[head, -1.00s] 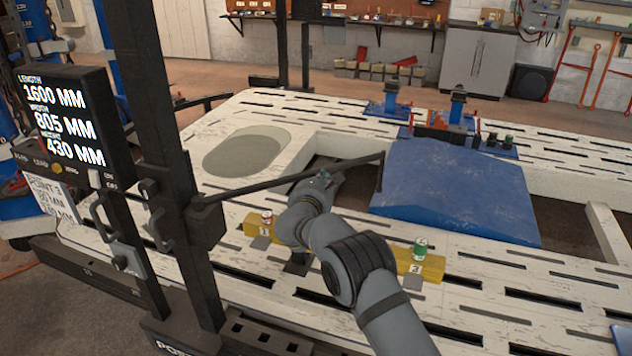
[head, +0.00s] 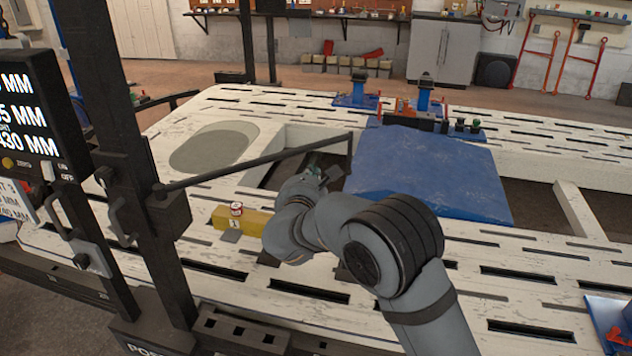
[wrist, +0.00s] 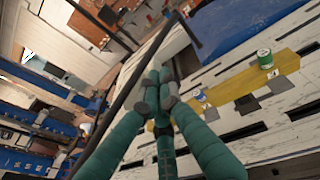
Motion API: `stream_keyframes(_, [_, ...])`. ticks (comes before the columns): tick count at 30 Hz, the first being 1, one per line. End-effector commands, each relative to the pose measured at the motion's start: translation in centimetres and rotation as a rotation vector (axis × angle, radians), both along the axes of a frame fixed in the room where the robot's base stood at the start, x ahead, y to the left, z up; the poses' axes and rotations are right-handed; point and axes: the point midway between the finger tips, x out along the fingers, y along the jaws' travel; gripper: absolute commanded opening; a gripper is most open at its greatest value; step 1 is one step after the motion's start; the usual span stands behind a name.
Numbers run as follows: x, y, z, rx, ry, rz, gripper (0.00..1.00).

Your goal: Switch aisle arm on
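The black upright post (head: 145,150) stands at the left with a long thin measuring arm (head: 250,165) reaching right over the bench opening. A black display box (head: 30,105) beside it is cut off by the left edge. It has lit white digits, a yellow button (head: 8,162) and a small pale switch (head: 47,171) beside ON and OFF lettering; the switch position is too small to tell. My gripper (head: 325,172) is behind the measuring arm's far half, partly hidden by my own wrist. In the wrist view its teal fingers (wrist: 158,82) come together, empty, beside the black bar (wrist: 125,95).
The white slotted bench (head: 215,290) spreads below. A yellow block (head: 256,222) carries a red-and-white can (head: 236,208); a green can (wrist: 264,58) shows in the wrist view. A blue panel (head: 430,175) lies right of the opening.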

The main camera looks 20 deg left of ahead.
Motion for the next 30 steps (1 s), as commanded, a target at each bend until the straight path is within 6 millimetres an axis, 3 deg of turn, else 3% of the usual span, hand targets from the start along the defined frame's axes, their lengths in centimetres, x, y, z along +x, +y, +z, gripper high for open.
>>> stream_keyframes(6, [-1.0,-1.2,0.2,0.0,0.0,0.001,0.0])
stream_keyframes(21, [-1.0,-1.2,0.3,0.0,0.0,0.0,0.0])
stream_keyframes(26, [-0.5,-0.7,0.3,0.0,0.0,-0.001,0.0])
stream_keyframes(30, [0.6,0.9,-0.1,-0.001,0.002,0.0,0.0])
